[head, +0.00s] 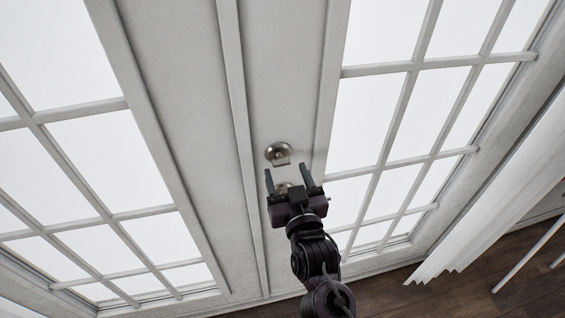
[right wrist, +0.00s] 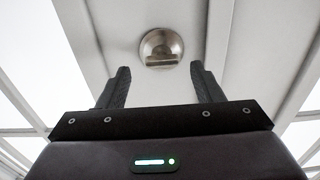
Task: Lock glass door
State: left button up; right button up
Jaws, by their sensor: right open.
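The white glass door (head: 333,90) has panes in a grid and stands upright beside a second paned panel. A round metal lock (head: 278,153) with a small turn piece sits on the door's stile. It also shows in the right wrist view (right wrist: 161,48), beyond the fingertips. My right gripper (head: 290,172) is open and empty just below the lock, its two dark fingers pointing at it and apart from it. A second metal fitting (head: 283,187) below the lock is mostly hidden behind my gripper. My left gripper is not in view.
The second paned panel (head: 122,130) fills the left side. A white curtain or blind (head: 490,222) hangs at the right. Dark wooden floor (head: 400,291) shows at the lower right, with thin white legs or bars (head: 530,256) above it.

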aim_at(281, 162)
jog(key=shift+x, duration=1.1)
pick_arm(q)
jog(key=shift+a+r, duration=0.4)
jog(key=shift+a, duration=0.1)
pick_arm(e)
jog(key=shift+w+a, duration=0.2)
jog(key=shift+w, duration=0.15)
